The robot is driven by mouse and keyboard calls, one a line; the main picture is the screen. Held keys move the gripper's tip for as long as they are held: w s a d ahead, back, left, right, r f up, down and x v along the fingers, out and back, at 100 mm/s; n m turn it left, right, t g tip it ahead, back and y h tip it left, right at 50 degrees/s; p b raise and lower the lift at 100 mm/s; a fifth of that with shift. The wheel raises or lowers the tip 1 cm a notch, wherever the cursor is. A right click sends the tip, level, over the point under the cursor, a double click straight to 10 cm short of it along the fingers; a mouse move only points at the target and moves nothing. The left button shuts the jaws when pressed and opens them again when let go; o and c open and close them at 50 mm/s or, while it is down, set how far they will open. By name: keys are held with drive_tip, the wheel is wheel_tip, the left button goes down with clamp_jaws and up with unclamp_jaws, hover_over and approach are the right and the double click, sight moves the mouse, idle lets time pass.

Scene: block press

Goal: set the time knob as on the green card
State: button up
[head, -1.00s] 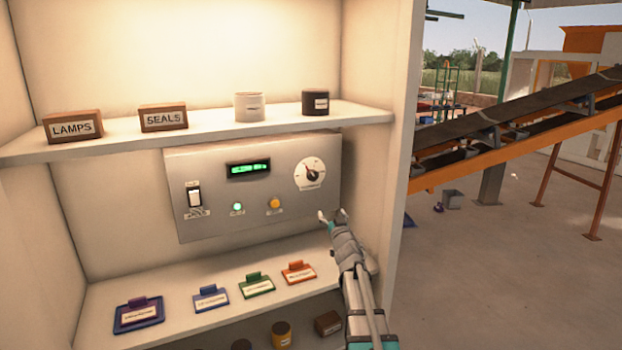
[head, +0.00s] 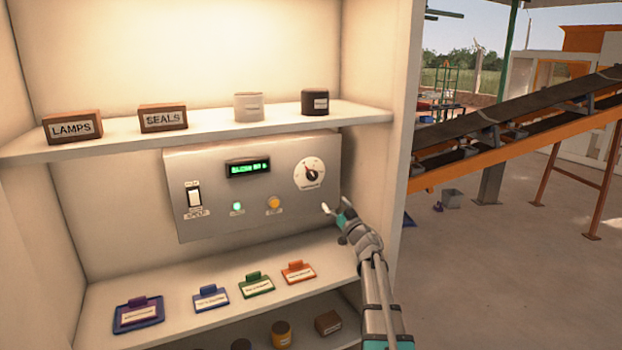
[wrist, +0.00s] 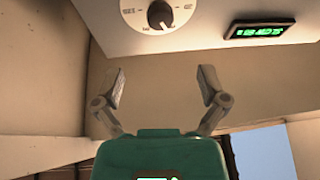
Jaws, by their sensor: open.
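The time knob (head: 311,174) is a black pointer on a white round dial at the right of the grey panel (head: 222,212). It also shows at the top of the wrist view (wrist: 159,14). The green card (head: 256,285) stands on the shelf below the panel; its writing is too small to read. A green-lit display (head: 248,168) is left of the knob, and it shows in the wrist view (wrist: 260,29). My gripper (head: 332,208) is open and empty, below and right of the dial, apart from it. Its two fingers (wrist: 160,84) are spread in the wrist view.
A rocker switch (head: 194,194), a pale green lamp (head: 237,208) and an amber button (head: 274,203) are on the panel. Blue (head: 210,298) and orange (head: 298,272) cards flank the green one. The cabinet's right wall (head: 385,160) is close to my arm.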

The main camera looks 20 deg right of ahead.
sight(314, 177)
drive_tip(key=p+x, duration=0.5)
drive_tip(key=x, duration=0.8)
drive_tip(key=shift+w+r, duration=0.1)
drive_tip(key=shift+w, duration=0.2)
drive_tip(key=c, duration=1.1)
drive_tip(key=shift+a, duration=0.25)
drive_tip(key=shift+d, duration=0.2)
